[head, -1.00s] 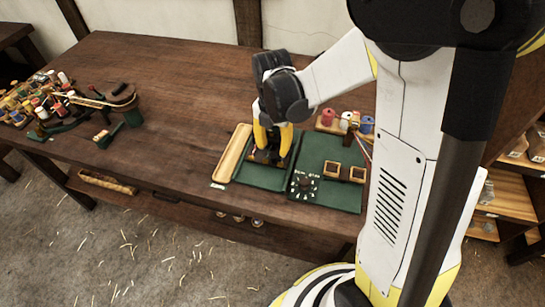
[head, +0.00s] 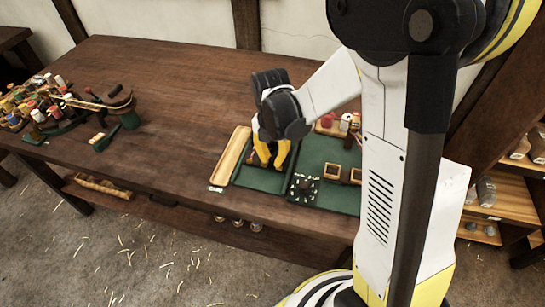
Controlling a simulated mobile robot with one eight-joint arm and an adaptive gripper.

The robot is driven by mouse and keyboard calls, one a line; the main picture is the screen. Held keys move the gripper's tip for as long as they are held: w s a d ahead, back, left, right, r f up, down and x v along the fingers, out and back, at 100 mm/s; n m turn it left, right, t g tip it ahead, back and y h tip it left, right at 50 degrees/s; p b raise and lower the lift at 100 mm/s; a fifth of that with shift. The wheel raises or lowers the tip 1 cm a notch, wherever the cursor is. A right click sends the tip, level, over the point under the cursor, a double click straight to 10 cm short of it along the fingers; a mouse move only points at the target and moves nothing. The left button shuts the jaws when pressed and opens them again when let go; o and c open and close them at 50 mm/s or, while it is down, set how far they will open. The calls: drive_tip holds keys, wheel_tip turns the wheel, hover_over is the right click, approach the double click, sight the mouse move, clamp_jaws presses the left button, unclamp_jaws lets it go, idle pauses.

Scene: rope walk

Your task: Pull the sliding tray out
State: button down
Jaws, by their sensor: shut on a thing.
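My gripper (head: 268,163) points down at the dark green mat (head: 262,182) on the bench, with its yellow fingers close to the surface. It is shut on a small brownish piece, mostly hidden by the fingers. I cannot tell whether this piece is part of the sliding tray. A long, shallow, light wooden tray (head: 230,157) lies along the mat's left side, apart from the fingers.
A dark round dial (head: 305,186) with pale marks and square wooden frames (head: 333,171) lie right of my gripper. Red and white spools (head: 345,121) stand behind. Tools and spools (head: 45,105) crowd the bench's left end. The bench middle (head: 170,110) is clear.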

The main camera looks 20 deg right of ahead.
drive_tip(key=s+a, duration=0.1)
drive_tip(key=s, duration=0.1)
drive_tip(key=s+a, duration=0.2)
drive_tip(key=s, duration=0.1)
drive_tip(key=s+a, duration=0.2)
drive_tip(key=shift+s+a, duration=0.15)
drive_tip(key=c, duration=1.3)
unclamp_jaws()
wheel_tip(320, 180, up, 12)
